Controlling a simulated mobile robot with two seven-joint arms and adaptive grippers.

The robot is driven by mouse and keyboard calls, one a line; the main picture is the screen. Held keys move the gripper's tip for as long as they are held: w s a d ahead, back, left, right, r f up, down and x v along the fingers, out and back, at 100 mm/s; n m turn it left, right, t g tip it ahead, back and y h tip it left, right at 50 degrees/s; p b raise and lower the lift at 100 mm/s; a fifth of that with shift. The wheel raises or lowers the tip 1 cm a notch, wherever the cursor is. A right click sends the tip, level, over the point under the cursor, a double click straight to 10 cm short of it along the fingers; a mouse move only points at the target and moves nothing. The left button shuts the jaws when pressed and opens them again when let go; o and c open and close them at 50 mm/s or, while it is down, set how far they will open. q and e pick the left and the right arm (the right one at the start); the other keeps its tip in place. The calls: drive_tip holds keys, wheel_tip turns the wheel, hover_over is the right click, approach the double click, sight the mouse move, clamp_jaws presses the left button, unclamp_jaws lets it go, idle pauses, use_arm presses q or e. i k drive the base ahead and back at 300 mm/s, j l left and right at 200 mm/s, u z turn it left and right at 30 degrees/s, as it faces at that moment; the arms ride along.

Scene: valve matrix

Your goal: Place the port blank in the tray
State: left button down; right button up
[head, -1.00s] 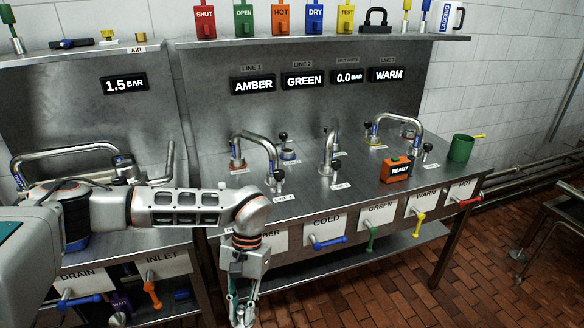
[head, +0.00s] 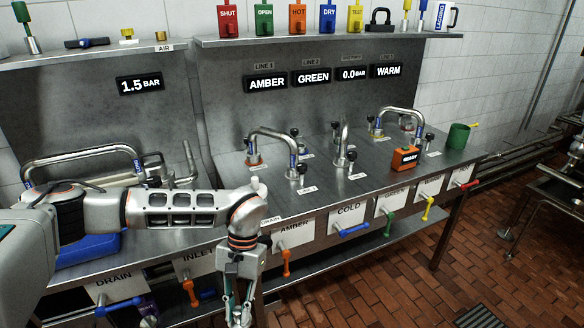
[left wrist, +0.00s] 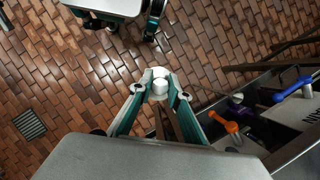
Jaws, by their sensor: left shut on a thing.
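My left gripper (head: 238,316) hangs low in front of the bench at the bottom of the head view, fingers pointing down. In the left wrist view its fingers (left wrist: 160,90) are shut on a small pale round piece, which I take for the port blank (left wrist: 160,86). The floor lies below it. A blue tray (head: 88,250) lies on the left bench, partly hidden behind my left arm. The gripper is to the right of the tray and lower in the picture.
The steel bench (head: 215,232) has pipes and valves along its back. An orange READY box (head: 404,158) and a green cup (head: 458,136) stand at its right. Coloured handles, such as the orange handle (head: 286,262), stick out of the front edge near my gripper.

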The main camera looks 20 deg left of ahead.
sight(93, 237)
drive_tip(key=k+j, duration=0.15)
drive_tip(key=j, duration=0.25)
drive_tip(key=k+j+z, duration=0.15)
drive_tip(key=j, duration=0.25)
drive_tip(key=k+j, duration=0.1)
drive_tip(key=j, duration=0.3)
drive_tip(key=k+j+z, duration=0.1)
drive_tip(key=j, duration=0.25)
drive_tip(key=k, duration=0.05)
